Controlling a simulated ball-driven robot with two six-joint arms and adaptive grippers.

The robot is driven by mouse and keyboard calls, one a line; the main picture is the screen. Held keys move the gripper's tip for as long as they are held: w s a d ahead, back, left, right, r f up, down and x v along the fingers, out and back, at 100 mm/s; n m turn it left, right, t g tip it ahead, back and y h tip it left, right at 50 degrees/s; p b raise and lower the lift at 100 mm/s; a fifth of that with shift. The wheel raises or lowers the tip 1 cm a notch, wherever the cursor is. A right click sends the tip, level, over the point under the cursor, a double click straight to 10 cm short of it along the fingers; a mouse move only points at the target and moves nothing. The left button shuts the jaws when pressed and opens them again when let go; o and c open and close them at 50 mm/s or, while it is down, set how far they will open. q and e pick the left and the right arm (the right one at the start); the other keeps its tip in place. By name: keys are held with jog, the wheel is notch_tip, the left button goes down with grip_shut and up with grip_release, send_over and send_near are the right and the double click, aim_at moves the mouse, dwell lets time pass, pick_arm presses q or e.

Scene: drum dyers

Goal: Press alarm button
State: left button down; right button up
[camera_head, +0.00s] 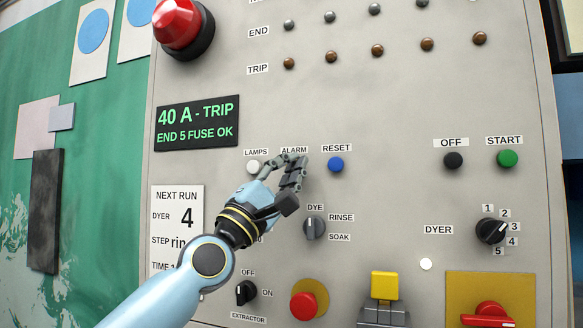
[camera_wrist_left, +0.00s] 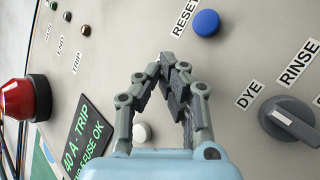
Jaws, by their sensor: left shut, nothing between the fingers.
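The ALARM label (camera_head: 294,150) is on the grey control panel, between the LAMPS and RESET labels. The button under it is hidden behind my left gripper (camera_head: 287,160). My left gripper is shut and empty, with its fingertips just below the ALARM label. In the left wrist view the closed fingertips (camera_wrist_left: 168,60) point at the panel between the white LAMPS button (camera_wrist_left: 141,132) and the blue RESET button (camera_wrist_left: 206,22). I cannot tell whether the fingertips touch the alarm button. My right gripper is not in view.
The white LAMPS button (camera_head: 253,167) is close left of the fingers, and the blue RESET button (camera_head: 336,164) is close right. The DYE knob (camera_head: 314,228) is below.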

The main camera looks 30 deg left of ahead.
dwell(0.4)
pick_arm(q)
jog(key=shift+s+d+y+p, duration=0.2)
jog(key=shift+s+y+p, duration=0.1)
jog(key=shift+s+p, duration=0.45)
jog(key=s+p, duration=0.1)
jog(key=s, duration=0.1)
jog(key=s+d+p, duration=0.1)
jog(key=s, duration=0.2)
jog(key=shift+d, duration=0.1)
dwell(0.7)
